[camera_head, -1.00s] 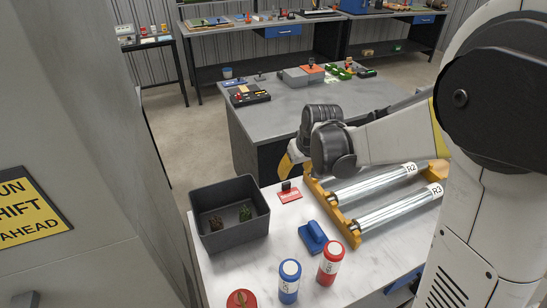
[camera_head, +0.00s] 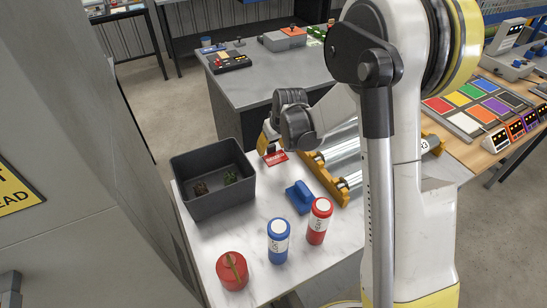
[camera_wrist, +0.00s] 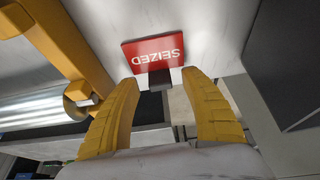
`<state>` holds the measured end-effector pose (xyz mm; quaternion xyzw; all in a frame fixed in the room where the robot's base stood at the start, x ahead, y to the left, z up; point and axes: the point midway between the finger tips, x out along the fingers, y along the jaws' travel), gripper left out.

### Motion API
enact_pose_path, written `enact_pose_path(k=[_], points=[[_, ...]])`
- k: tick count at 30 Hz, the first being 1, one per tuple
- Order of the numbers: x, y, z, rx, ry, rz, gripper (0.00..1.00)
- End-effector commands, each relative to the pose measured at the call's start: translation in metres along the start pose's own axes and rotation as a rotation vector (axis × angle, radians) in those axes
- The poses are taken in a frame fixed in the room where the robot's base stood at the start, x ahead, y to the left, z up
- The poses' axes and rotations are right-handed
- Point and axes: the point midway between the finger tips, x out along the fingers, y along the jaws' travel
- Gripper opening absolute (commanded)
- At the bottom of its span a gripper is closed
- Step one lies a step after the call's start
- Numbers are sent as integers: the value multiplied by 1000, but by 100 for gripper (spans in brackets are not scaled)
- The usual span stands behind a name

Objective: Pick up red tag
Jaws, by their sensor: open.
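The red tag (camera_head: 276,158), lettered SEIZED, lies on the white marble-look table right of the dark bin. It also shows in the wrist view (camera_wrist: 152,50), with a dark block-like grip (camera_wrist: 159,80) at its near edge. My gripper (camera_wrist: 162,83) is open, its two yellow fingers either side of that grip, with gaps visible. Whether the fingers touch it is not clear. In the head view the gripper (camera_head: 266,141) is at the tag's back left, partly hidden by my wrist.
A dark bin (camera_head: 190,207) with small clumps stands left. A yellow rack (camera_head: 335,185) with metal rollers (camera_head: 346,160) is close at right.

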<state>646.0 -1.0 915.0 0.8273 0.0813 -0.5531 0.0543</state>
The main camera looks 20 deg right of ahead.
Motion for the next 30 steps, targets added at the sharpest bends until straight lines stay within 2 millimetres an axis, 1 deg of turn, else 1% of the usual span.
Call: enact_pose_path(k=[1, 2, 7, 8, 9, 11, 12, 13, 24, 26, 30], points=[[7, 0, 1, 0, 0, 0, 54], [8, 0, 0, 0, 0, 0, 54], [7, 0, 0, 0, 0, 0, 54], [7, 0, 0, 0, 0, 0, 53], [7, 0, 0, 0, 0, 0, 40], [7, 0, 0, 0, 0, 0, 22], [7, 0, 0, 0, 0, 0, 10], [7, 0, 0, 0, 0, 0, 7], [6, 0, 0, 0, 0, 0, 6], [3, 0, -1, 0, 0, 0, 6], [-9, 0, -6, 0, 0, 0, 6]])
